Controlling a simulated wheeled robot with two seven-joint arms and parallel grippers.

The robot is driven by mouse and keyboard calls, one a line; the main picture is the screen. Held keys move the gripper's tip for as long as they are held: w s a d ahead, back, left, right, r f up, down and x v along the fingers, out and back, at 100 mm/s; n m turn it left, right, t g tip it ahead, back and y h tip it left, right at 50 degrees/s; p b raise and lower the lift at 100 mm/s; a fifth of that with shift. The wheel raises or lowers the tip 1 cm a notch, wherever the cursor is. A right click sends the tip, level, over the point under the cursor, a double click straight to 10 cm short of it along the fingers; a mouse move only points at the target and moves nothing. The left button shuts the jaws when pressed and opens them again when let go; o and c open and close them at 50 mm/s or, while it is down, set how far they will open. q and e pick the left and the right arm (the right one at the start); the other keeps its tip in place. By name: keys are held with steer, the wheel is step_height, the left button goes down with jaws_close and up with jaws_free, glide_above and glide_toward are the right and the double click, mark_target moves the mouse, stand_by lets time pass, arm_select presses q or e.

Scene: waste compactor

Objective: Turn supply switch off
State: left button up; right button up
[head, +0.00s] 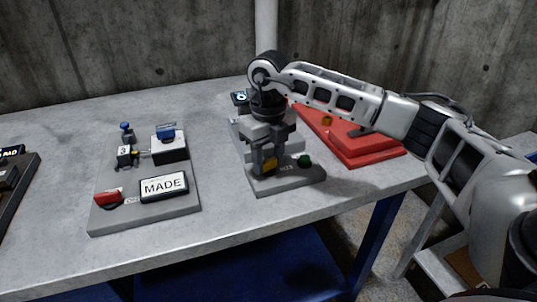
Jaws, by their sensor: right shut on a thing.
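My right gripper (264,166) points down over the middle grey panel (290,184), at the front of the table. Its fingers are shut on a small yellow-orange part (269,165) of this panel, mostly hidden by the fingers. I cannot read a label that names it as the supply switch, nor tell its setting. A green button (304,160) sits just right of the fingers. The back of the panel is partly hidden by the gripper. My left gripper is not in view.
A red box (370,150) stands right of the middle panel. A dark panel (20,195) is at the far left. Bare table lies between the grey panels.

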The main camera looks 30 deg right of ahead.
mark_target(268, 160)
steer(key=shift+r+m, duration=0.1)
steer(key=shift+m, duration=0.7)
arm_select(q)
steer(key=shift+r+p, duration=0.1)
steer(key=shift+p, duration=0.2)
arm_select(e)
steer(key=shift+m, duration=0.9)
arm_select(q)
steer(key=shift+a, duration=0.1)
arm_select(e)
steer(key=shift+w+m, duration=0.1)
steer(key=shift+m, duration=0.2)
steer(key=o, duration=1)
arm_select(q)
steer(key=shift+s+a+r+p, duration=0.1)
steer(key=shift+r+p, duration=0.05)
steer(key=shift+p, duration=0.35)
arm_select(e)
step_height(268, 160, up, 16)
steer(key=shift+f, duration=0.1)
